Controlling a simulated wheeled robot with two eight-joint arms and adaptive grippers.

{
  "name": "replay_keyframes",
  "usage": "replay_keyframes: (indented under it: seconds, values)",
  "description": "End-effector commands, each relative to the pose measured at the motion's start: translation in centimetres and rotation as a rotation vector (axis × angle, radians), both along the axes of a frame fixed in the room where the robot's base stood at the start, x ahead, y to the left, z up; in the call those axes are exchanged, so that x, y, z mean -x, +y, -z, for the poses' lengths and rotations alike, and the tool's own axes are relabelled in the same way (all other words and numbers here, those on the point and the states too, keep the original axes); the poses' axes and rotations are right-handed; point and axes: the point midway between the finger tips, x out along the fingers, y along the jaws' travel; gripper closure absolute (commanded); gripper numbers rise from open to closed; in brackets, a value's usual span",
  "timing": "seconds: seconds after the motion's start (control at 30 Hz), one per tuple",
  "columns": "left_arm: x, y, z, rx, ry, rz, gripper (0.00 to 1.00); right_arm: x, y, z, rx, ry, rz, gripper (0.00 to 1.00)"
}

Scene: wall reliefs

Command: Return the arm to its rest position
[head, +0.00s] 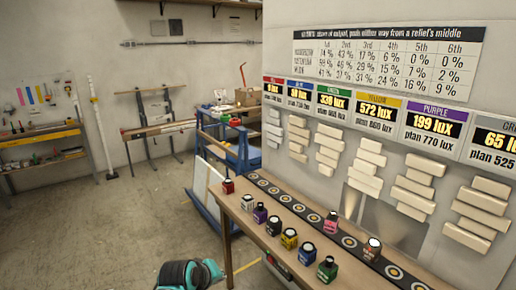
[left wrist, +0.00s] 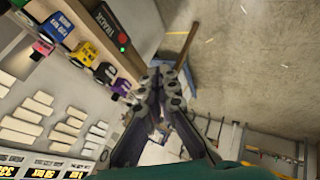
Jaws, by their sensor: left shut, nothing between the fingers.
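My left gripper (left wrist: 166,84) shows in the left wrist view, its grey fingers shut with nothing between them. It points past the end of the wooden bench toward the concrete floor. In the head view only a teal and black part of my arm (head: 190,274) shows at the bottom; no gripper is seen there. My right gripper is in neither view.
The wooden bench (head: 232,213) carries a dark strip with round targets (head: 349,242) and several small coloured lamps. A grey wall with pale slat reliefs (head: 416,190) stands behind it. A blue rack (head: 205,190) stands beyond. Floor (head: 110,235) at left is clear.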

Motion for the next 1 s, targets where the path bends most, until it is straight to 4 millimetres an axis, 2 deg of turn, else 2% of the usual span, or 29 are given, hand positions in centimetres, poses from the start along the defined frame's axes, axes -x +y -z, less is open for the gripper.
replay_keyframes:
  seconds: [0.03,0.17,0.3,0.4,0.5,0.67,1.0]
  values:
    - [2.3,0.7,-0.6,-0.049,-0.003,0.032,1.00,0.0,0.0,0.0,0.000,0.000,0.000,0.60]
    - [7.7,2.5,-1.3,-0.190,-0.011,0.131,1.00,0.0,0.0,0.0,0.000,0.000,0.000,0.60]
    - [13.3,4.3,-1.0,-0.335,-0.009,0.235,1.00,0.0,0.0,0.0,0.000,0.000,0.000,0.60]
    - [16.3,5.3,-0.3,-0.420,-0.006,0.300,1.00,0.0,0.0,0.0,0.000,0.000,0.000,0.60]
    - [18.4,6.0,0.3,-0.481,-0.001,0.347,1.00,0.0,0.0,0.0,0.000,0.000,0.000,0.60]
    - [19.9,6.5,0.9,-0.528,0.004,0.383,1.00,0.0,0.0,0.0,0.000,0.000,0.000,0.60]
    - [20.0,6.6,1.0,-0.532,0.004,0.387,1.00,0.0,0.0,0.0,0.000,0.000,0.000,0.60]
